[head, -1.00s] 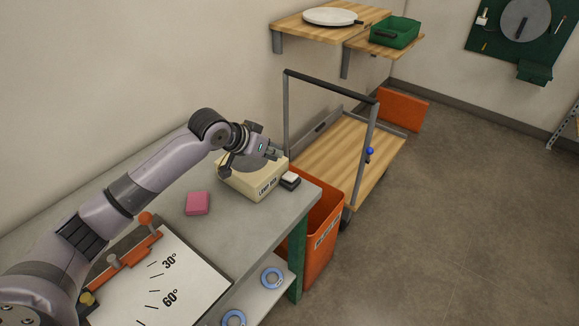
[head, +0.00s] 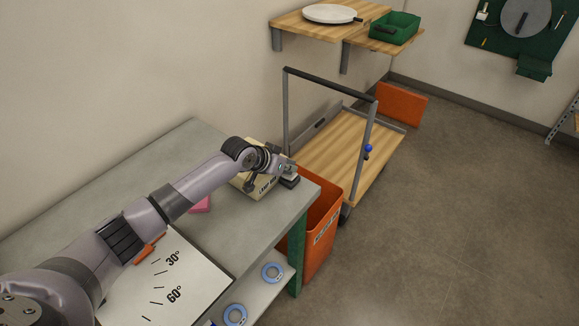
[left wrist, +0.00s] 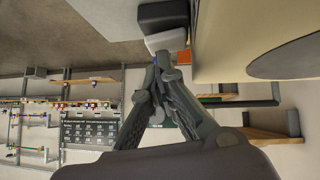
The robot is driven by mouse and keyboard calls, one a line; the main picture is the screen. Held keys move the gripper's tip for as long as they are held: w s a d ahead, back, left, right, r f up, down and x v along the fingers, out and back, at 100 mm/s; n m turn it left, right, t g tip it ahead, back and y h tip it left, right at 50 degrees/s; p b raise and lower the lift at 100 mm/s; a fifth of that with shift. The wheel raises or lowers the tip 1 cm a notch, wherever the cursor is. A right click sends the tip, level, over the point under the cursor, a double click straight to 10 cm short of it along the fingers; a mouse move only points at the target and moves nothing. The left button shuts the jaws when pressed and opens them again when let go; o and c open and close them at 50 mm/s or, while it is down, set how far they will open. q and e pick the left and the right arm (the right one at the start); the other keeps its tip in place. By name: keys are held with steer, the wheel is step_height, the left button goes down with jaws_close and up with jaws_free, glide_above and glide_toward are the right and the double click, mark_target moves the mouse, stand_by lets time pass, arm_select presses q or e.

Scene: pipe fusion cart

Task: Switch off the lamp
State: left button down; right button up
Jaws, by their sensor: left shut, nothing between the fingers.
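A cream box (head: 262,187) with a black printed label stands at the far end of the grey workbench. Beside its right side is a small dark switch block (head: 290,183) with a white key on top. In the left wrist view the dark block (left wrist: 163,16) and its white key (left wrist: 166,40) show just past my fingertips. My left gripper (head: 290,168) is shut and empty, right over the switch; its fingers also show in the left wrist view (left wrist: 162,62). The tips are at the white key; I cannot tell if they touch. My right gripper is not in view.
A pink block (head: 201,205) and a white angle board (head: 190,285) lie on the bench (head: 245,225). An orange bin (head: 322,225) stands against the bench end, with a wooden cart (head: 345,150) beyond. Shelves hang above the cart. The floor at right is clear.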

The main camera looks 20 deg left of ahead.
arm_select(q)
steer(key=shift+s+d+f, duration=0.15)
steer(key=shift+d+f, duration=0.2)
steer(key=shift+a, duration=0.2)
steer(key=shift+w+a, duration=0.25)
steer(key=shift+a, duration=0.45)
steer(key=shift+r, duration=0.1)
